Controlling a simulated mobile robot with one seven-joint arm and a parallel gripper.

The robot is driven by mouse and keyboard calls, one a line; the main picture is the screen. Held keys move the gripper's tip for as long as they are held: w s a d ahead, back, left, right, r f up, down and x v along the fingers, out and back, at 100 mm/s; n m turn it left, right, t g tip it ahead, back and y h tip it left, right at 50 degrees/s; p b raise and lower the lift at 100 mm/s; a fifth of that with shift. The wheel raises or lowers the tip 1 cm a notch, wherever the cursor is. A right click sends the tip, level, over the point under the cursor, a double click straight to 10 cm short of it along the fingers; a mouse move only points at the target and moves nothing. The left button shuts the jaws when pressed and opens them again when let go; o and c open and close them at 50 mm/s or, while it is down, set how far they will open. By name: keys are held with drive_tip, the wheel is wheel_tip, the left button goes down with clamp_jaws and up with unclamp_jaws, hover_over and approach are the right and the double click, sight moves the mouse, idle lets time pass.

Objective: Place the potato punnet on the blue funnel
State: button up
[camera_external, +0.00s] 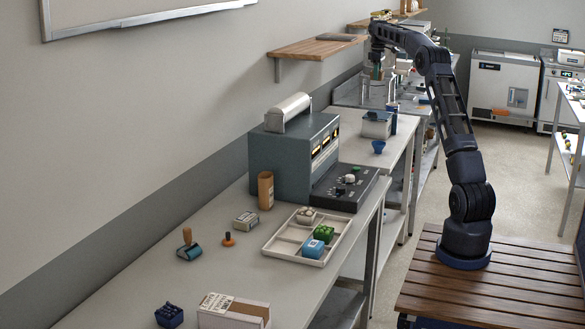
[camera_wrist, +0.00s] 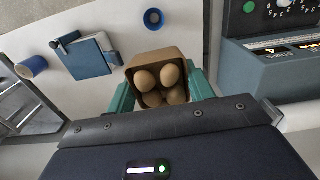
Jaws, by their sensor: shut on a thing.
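The potato punnet (camera_wrist: 158,82), a brown square tub with several round potatoes, is held between the green fingers of my gripper (camera_wrist: 158,95) in the wrist view. My gripper (camera_external: 377,73) is high above the back bench in the external view, where the punnet is too small to make out clearly. The blue funnel (camera_external: 378,147) stands on the bench near its front edge, below my gripper and nearer the camera. Its round rim (camera_wrist: 153,19) shows in the wrist view, beyond the punnet and apart from it.
A grey and blue box-like device (camera_external: 376,125) stands behind the funnel, with a blue cylinder (camera_external: 393,119) beside it. The large grey machine (camera_external: 292,155) stands nearer the camera. A white tray (camera_external: 285,243) holds small punnets. A wooden shelf (camera_external: 318,47) is on the wall.

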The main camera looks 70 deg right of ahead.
sight(378, 143)
drive_tip(key=shift+s+d, duration=0.95)
drive_tip(key=shift+s, duration=0.15)
drive_tip(key=f, duration=3.1)
drive_tip(key=shift+w+a, duration=0.1)
drive_tip(key=shift+w, duration=0.1)
drive_tip(key=shift+f, duration=0.15)
drive_tip(key=o, duration=1)
wheel_tip(378, 143, up, 12)
drive_tip(key=shift+r, duration=0.2)
